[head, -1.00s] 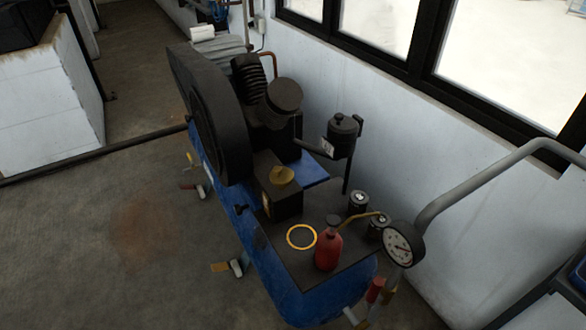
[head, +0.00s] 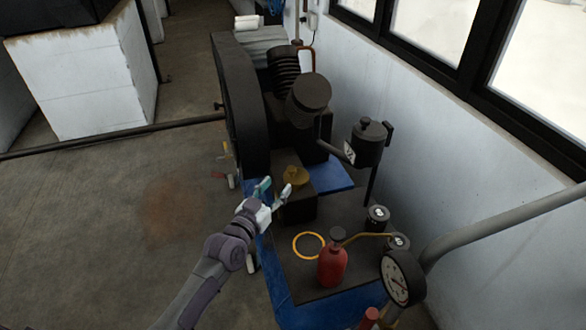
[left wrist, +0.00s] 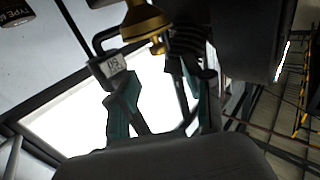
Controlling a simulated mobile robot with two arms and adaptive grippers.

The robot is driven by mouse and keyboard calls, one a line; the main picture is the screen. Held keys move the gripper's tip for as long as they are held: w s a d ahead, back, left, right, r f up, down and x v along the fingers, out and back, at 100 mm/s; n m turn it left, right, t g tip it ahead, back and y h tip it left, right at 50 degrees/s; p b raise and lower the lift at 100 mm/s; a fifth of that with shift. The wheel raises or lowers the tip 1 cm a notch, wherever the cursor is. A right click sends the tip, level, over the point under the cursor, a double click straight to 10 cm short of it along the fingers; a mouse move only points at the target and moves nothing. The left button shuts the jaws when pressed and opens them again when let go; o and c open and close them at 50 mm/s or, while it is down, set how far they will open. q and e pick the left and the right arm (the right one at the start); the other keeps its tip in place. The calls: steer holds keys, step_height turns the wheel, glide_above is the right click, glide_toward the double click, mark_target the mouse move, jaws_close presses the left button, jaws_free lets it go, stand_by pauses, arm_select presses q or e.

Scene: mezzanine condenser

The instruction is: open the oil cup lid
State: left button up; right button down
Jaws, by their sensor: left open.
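A brass-coloured cap (head: 296,176), which looks like the oil cup lid, sits on top of a dark block (head: 298,208) on the blue compressor. It looks closed. In the left wrist view the brass piece (left wrist: 146,22) is at the top, beyond the fingertips. My left gripper (head: 275,191) is open and empty, just left of the cap and the block in the head view. Its two fingers, with teal parts, also show in the left wrist view (left wrist: 156,80). They appear apart from the cap. My right gripper is in neither view.
A black lidded canister (head: 369,142) stands right of the cap. A red bottle (head: 332,265), a yellow ring (head: 309,245), small black cans (head: 377,217) and a gauge (head: 402,277) are nearer. A large black wheel guard (head: 240,105) rises behind. Floor at left is clear.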

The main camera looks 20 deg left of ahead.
mark_target(289, 171)
arm_select(q)
steer(key=w, duration=0.3)
steer(key=w+d, duration=0.1)
steer(key=w, duration=0.2)
steer(key=w+d, duration=0.1)
steer(key=w, duration=0.2)
steer(key=shift+b, duration=0.3)
jaws_close()
